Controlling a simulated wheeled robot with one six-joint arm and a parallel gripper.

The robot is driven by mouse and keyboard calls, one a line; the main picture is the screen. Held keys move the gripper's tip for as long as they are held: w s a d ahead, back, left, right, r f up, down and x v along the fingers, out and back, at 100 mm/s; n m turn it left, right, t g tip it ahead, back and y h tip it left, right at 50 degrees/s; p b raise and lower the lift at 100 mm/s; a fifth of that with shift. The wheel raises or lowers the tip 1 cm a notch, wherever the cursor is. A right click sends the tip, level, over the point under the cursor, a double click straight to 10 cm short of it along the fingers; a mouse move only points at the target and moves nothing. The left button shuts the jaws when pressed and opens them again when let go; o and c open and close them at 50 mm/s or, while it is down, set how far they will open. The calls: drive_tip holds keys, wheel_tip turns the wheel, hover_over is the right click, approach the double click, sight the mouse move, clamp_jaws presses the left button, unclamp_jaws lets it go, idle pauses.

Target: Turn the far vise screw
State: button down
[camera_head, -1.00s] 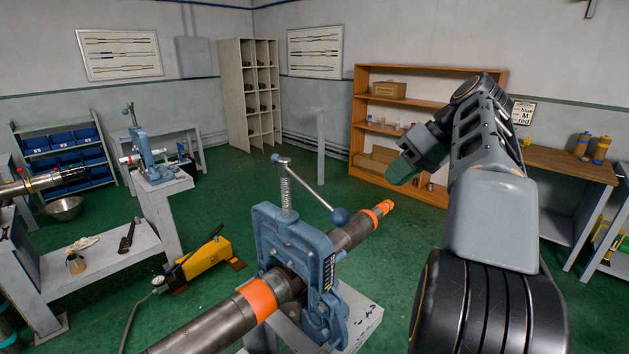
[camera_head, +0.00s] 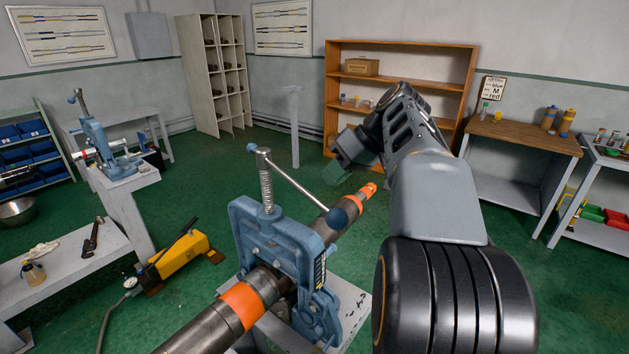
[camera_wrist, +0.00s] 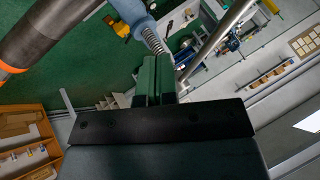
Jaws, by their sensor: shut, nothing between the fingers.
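The far vise (camera_head: 112,155) is a small blue pipe vise on a grey stand at the left of the head view. Its upright screw (camera_head: 82,102) has a small tilted bar on top. The near vise (camera_head: 280,245) is larger and blue, clamped around a dark pipe (camera_head: 225,312) with orange bands; its screw (camera_head: 266,188) has a long slanted bar (camera_head: 300,186) with ball ends. My gripper (camera_head: 338,178) is dark green, behind and right of this bar, well apart from the far vise. In the wrist view my gripper's fingers (camera_wrist: 155,75) are together and empty, beside the near screw's spring.
A yellow hand pump (camera_head: 180,252) stands on the green floor left of the near vise. A low grey bench (camera_head: 65,275) stands at the left. A grey post (camera_head: 294,130) and a wooden shelf (camera_head: 400,60) stand behind.

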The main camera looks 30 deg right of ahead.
drive_tip(key=shift+a+p, duration=0.5)
drive_tip(key=shift+a, duration=1.7)
drive_tip(key=shift+f, duration=0.1)
